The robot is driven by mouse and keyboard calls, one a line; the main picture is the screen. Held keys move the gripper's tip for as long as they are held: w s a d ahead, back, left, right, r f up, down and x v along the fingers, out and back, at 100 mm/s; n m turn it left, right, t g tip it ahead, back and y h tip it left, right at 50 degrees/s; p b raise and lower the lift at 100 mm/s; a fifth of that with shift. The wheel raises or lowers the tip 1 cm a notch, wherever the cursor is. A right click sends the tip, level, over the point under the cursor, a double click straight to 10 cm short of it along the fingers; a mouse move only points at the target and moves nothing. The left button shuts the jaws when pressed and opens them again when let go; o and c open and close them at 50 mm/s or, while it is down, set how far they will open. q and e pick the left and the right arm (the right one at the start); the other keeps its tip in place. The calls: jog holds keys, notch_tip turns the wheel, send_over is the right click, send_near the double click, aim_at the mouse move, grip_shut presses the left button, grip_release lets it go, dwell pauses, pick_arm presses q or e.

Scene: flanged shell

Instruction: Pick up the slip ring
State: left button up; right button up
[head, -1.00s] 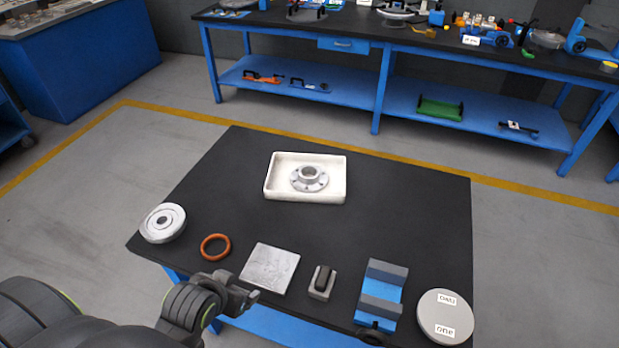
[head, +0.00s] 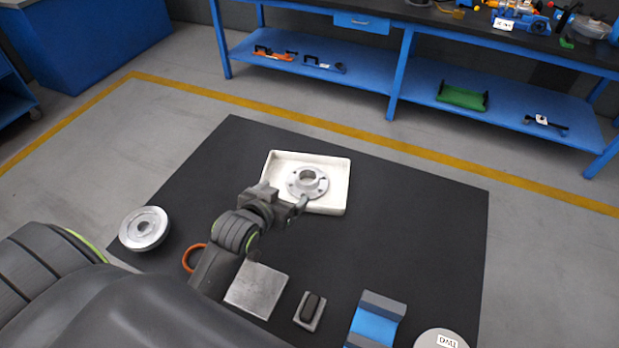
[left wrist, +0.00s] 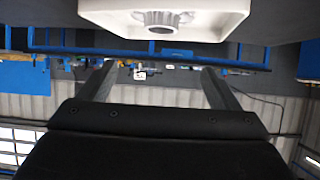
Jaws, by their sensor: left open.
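A silver flanged ring (head: 307,183) with a raised hub and bolt holes lies in a white tray (head: 343,190); it also shows in the left wrist view (left wrist: 162,20), inside the tray (left wrist: 230,18). An orange ring (head: 187,257) lies on the table, partly hidden by my left arm. No label shows which ring is the slip ring. My left gripper (head: 288,198) is open and empty at the tray's near left edge, close to the flanged ring. In the left wrist view its two fingers (left wrist: 157,80) are spread apart with nothing between them. My right gripper is out of view.
On the black table (head: 420,230) are a silver stepped disc (head: 144,228), a metal plate (head: 257,290), a grey block with a black insert (head: 310,310), a blue cradle (head: 375,322) and a labelled grey disc (head: 440,340). The table's right and back are clear.

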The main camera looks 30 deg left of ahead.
aim_at(311, 172)
pick_arm(q)
jog(key=x, duration=0.8)
jog(key=shift+p, duration=0.3)
jog(key=shift+w+a+f, duration=0.1)
jog(key=shift+w+f, duration=0.3)
jog(key=shift+w, duration=0.2)
jog(key=shift+w+f, duration=0.4)
jog(key=shift+w, duration=0.05)
jog(key=shift+f+p+x, duration=0.25)
jog(key=shift+p+x, duration=0.05)
jog(key=shift+x, duration=1.65)
jog(key=shift+s, duration=0.15)
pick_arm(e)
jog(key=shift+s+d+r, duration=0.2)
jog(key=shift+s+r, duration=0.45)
pick_arm(q)
jog(key=c, duration=1.7)
jog(key=shift+r, duration=0.2)
jog(key=shift+c, duration=0.7)
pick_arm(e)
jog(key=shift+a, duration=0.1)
